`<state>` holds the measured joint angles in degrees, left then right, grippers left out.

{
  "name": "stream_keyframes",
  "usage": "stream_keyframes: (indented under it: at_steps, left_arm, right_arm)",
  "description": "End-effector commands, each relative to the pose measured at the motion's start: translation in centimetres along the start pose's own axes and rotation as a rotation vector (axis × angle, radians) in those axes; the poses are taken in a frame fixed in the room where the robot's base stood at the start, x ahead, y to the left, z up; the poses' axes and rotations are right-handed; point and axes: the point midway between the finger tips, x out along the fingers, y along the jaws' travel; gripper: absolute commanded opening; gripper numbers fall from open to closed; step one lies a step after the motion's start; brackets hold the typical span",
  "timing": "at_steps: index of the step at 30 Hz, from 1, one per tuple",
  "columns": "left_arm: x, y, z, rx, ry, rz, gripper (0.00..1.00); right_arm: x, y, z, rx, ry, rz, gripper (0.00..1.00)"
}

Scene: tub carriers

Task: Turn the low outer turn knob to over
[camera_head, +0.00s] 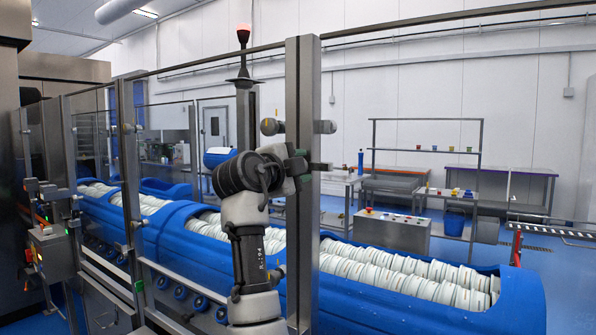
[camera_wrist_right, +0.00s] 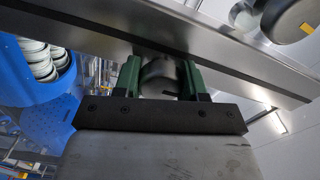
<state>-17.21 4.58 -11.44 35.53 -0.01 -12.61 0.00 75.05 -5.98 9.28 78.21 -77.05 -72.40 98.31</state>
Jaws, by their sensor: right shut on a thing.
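The low turn knob (camera_wrist_right: 160,77), dark and rounded, sits on the steel post (camera_wrist_right: 240,62) in the right wrist view. My right gripper (camera_wrist_right: 159,82) is shut on it, with one green finger on each side. In the head view my right gripper (camera_head: 302,166) reaches the post (camera_head: 303,230) from the left and mostly hides this knob. Which way the low knob is turned cannot be told. An upper knob (camera_head: 270,126) with a yellow mark stands out above it; it also shows in the wrist view (camera_wrist_right: 287,18). My left gripper is not in view.
Another grey upper knob (camera_head: 326,127) and a small fitting (camera_head: 321,167) stick out on the post's right side. Glass panels and rails run left of the post. Behind it is a long blue tub carrier (camera_head: 430,310) full of white tubs. A signal lamp (camera_head: 243,34) stands above.

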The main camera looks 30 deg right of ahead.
Motion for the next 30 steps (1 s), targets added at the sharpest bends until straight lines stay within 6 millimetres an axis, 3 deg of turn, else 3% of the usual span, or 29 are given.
stream_keyframes:
  at_steps: [14,15,19,30]
  left_arm:
    - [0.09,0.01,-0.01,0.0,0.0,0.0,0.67]
    - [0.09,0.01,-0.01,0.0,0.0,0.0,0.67]
    - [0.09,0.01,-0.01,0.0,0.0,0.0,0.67]
    - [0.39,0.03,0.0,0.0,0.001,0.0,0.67]
  right_arm:
    - [0.0,0.13,0.08,0.014,-0.002,0.003,0.17]
    - [0.0,0.13,0.08,0.014,-0.002,0.003,0.46]
    - [0.0,0.11,0.07,0.013,-0.001,0.002,0.66]
    - [-0.65,0.13,0.09,0.013,-0.002,0.0,0.67]
